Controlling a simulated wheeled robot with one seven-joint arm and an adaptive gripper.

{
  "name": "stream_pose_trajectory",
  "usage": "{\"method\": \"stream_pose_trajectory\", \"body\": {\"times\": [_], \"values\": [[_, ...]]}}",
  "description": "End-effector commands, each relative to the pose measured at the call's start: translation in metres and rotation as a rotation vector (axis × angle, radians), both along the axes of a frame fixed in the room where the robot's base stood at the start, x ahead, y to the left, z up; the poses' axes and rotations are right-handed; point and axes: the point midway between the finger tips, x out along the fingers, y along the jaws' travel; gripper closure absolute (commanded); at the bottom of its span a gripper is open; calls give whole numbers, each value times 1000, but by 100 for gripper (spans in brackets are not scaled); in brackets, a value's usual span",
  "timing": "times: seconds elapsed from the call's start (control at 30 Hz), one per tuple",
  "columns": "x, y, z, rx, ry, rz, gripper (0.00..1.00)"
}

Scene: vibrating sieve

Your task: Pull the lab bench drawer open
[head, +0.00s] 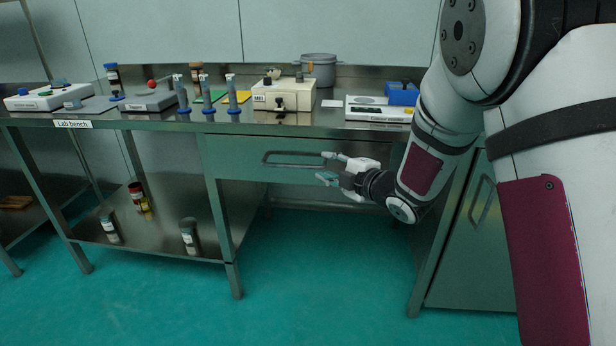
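The lab bench drawer (235,158) is a wide grey-green front under the bench top, and it looks closed, flush with the frame. Its dark bar handle (290,153) runs horizontally across the middle of the front. My gripper (322,167) is in front of the drawer, at the right end of the handle. Its two fingers are spread apart and point left, one above the other. The upper fingertip overlaps the handle's right end in the picture; I cannot tell whether it touches. Nothing shows held between the fingers. My wrist and arm hide the drawer's right part.
The lab bench (150,122) carries scales, bottles, a beige device (283,95), a grey pot (318,69) and a blue box (402,94). A lower shelf (150,222) holds several jars. A cabinet (470,260) stands at right. The floor (320,270) below the drawer is clear.

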Motion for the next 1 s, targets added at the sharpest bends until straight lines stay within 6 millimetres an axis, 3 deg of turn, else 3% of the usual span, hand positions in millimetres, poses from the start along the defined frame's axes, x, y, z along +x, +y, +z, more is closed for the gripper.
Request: {"method": "stream_pose_trajectory", "body": {"times": [0.03,0.2,0.47,1.0], "values": [[0,7,-21,-7,-17,32,68],[-3,22,-42,-16,-61,100,68],[11,38,-47,-18,-71,113,68],[81,105,-61,-16,-69,110,68]]}}
